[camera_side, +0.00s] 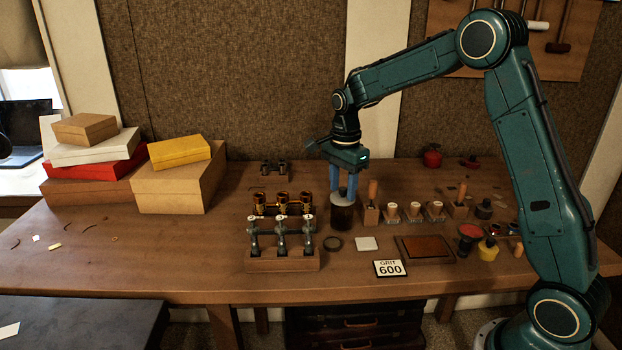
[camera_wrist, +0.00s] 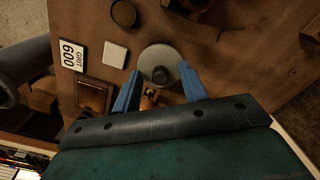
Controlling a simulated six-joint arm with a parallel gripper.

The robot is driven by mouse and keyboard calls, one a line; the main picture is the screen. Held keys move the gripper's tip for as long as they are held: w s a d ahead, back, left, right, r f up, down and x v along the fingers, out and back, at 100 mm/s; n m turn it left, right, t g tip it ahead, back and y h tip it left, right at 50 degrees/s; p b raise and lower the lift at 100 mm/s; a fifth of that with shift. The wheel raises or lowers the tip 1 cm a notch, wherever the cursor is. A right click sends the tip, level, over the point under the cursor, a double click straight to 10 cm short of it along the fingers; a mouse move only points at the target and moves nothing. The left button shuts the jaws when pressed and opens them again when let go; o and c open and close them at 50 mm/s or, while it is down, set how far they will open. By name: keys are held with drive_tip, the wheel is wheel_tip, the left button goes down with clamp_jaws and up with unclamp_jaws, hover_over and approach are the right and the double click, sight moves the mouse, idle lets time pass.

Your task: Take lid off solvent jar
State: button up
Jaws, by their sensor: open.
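The solvent jar (camera_side: 342,218) is a dark brown glass jar standing upright on the bench, in the middle of the side view. Its lid (camera_wrist: 153,56) is a round grey disc with a dark knob (camera_wrist: 160,75) at its centre. The lid sits on top of the jar. My gripper (camera_side: 342,192) points down right above the lid, its blue fingers on either side of the knob. In the wrist view my gripper (camera_wrist: 160,68) is open, with gaps between the fingers and the knob. Whether the fingertips touch the lid's top I cannot tell.
A wooden block with upright metal valves (camera_side: 282,250) stands left of the jar. Corked blocks (camera_side: 392,213) stand close on the right. A dark ring (camera_side: 333,243), a white square (camera_side: 367,243) and a "GRIT 600" card (camera_side: 388,268) lie in front. The bench's left front is mostly clear.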

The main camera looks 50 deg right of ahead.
sight(343, 188)
idle(0.4)
clamp_jaws()
drive_tip(key=shift+r, duration=0.1)
wheel_tip(343, 188, up, 20)
idle(0.8)
idle(0.5)
